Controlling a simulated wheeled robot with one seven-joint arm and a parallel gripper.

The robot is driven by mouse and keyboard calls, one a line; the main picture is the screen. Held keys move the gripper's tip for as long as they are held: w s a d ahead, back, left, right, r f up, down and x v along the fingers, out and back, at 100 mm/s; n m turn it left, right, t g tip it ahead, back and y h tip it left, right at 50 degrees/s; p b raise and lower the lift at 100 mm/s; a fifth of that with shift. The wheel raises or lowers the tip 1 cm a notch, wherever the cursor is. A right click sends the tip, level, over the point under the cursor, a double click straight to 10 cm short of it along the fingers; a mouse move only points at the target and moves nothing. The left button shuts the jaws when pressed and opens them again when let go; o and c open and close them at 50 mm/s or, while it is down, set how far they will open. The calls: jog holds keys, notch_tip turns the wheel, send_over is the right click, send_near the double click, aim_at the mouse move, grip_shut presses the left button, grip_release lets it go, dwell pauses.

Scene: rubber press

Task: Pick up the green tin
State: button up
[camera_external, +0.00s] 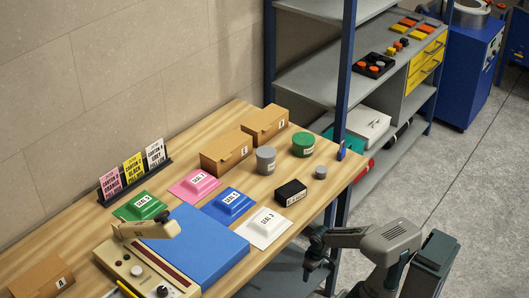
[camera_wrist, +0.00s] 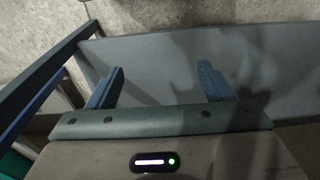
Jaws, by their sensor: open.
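The green tin (camera_external: 303,144) stands upright on the wooden table (camera_external: 120,189) near its far right end, in the external view. It is a short round tin with a pale label. A grey tin (camera_external: 265,160) stands to its left, apart from it. My gripper (camera_external: 311,268) hangs low beside the table's right front edge, well away from the tin. In the wrist view my gripper (camera_wrist: 160,88) is open, with two blue fingers apart and nothing between them. The green tin is not in the wrist view.
Near the green tin are cardboard boxes (camera_external: 226,153), a black box (camera_external: 290,192) and a small grey cylinder (camera_external: 320,172). Coloured seal packs and a blue pad (camera_external: 190,247) lie further left. A shelf rack's blue post (camera_external: 346,70) rises behind the table's right end.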

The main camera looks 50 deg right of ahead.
jog(key=o, duration=0.4)
notch_tip(320, 180, up, 6)
jog(key=p, duration=0.5)
jog(key=s+d+r+m+g+y+p, duration=0.1)
jog(key=s+d+m+p, duration=0.2)
jog(key=d+m, duration=0.35)
jog(key=s+d+r+m+g+y+p, duration=0.1)
jog(key=s+d+m+p, duration=0.1)
jog(key=d+m+p, duration=0.4)
jog(key=s+d+r+n+g+p, duration=0.25)
jog(key=s+d+r+g, duration=0.35)
jog(key=s, duration=0.4)
jog(key=w+d+r+m+t+h+p, duration=0.15)
jog(key=d+r+h+p, duration=0.25)
jog(key=d+r, duration=0.75)
jog(key=w+d+r+m+t+h+p, duration=0.1)
jog(key=w+d+r+t+h+p, duration=0.2)
jog(key=d+r, duration=0.85)
notch_tip(320, 180, up, 15)
jog(key=m+t+y+p, duration=0.25)
jog(key=y+p, duration=0.25)
jog(key=p, duration=1.9)
send_over(303, 137)
notch_tip(303, 137, down, 8)
jog(key=shift+a+f, duration=0.1)
jog(key=shift+f, duration=0.05)
jog(key=shift+s+f+p, duration=0.2)
jog(key=shift+f+p, duration=0.5)
jog(key=shift+f, duration=2.1)
